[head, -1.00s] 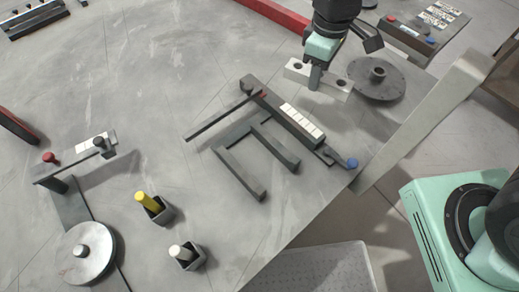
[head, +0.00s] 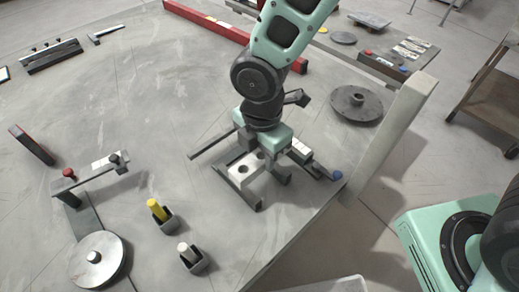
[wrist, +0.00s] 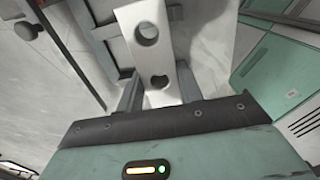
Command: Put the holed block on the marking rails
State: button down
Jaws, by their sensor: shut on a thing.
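The holed block (head: 246,168) is a pale grey bar with two round holes. My gripper (head: 264,162) is shut on it, and in the wrist view the block (wrist: 150,22) stands out between the two dark fingers (wrist: 158,92). In the head view the block lies over the marking rails (head: 244,200), two dark parallel bars joined to a crosspiece. My gripper and arm hide much of the rails. I cannot tell whether the block touches them.
A dark round disc (head: 356,104) is behind right. Yellow (head: 158,209) and white (head: 187,252) pegs stand in holders at front left. The table edge is close on the right.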

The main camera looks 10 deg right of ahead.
jog(key=shift+f, duration=2.95)
jog(key=shift+f, duration=0.15)
jog(key=c, duration=0.9)
grip_release()
notch_tip(320, 180, up, 12)
jog(key=s+d+r+m, duration=0.2)
jog(key=s+m, duration=0.1)
jog(key=m, duration=0.2)
jog(key=s+d+r+m, duration=0.3)
jog(key=s+m, duration=0.1)
jog(key=m, duration=0.2)
jog(key=s+d+r+m, duration=0.2)
jog(key=s+d+m, duration=0.1)
jog(key=m, duration=0.3)
jog(key=shift+s+d+r+y+p, duration=0.15)
jog(key=shift+s+r+y+p, duration=0.2)
jog(key=shift+s, duration=0.25)
